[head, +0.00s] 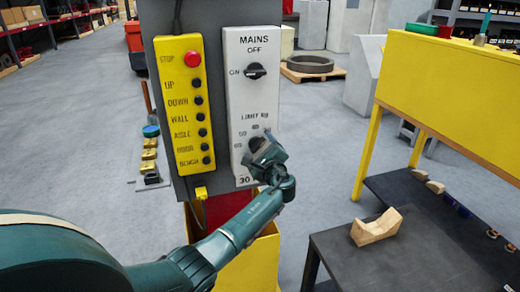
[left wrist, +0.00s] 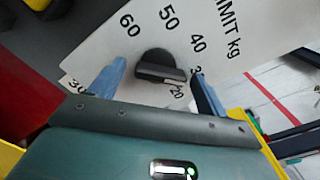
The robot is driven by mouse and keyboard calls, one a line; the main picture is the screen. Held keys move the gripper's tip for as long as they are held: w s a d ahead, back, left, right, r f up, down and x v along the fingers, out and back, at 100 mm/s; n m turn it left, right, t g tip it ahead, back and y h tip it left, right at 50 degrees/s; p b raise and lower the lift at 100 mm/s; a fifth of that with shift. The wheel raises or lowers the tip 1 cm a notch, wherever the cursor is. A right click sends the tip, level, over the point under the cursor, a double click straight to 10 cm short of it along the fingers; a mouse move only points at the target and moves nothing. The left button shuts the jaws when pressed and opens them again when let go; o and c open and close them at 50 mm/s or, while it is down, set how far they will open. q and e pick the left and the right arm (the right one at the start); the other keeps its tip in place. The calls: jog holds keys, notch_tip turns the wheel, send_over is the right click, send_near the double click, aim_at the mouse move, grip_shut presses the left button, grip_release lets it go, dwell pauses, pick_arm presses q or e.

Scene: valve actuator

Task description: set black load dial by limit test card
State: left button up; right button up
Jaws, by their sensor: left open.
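The black load dial (left wrist: 157,66) sits on the white panel under the LIMIT kg lettering. The left wrist view shows printed numbers 60, 50, 40 and 20 around it; another is partly hidden by a finger. Its bar points toward the right of that picture, between the partly hidden number and 20. My left gripper (left wrist: 155,88) is open, with one blue finger on each side of the dial, apart from it. In the head view my left gripper (head: 262,155) covers most of the dial. A card reading 30 (head: 244,181) shows at the panel's bottom. My right gripper is not in view.
The MAINS switch (head: 256,71) is higher on the white panel (head: 240,110). A yellow button box (head: 181,100) with a red stop button hangs beside it. At right are a dark bench (head: 385,265) with a wooden block (head: 376,227) and a yellow stand (head: 450,90).

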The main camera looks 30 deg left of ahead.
pick_arm(q)
jog(key=b+v, duration=0.1)
jog(key=v, duration=1.2)
jog(key=shift+s, duration=0.1)
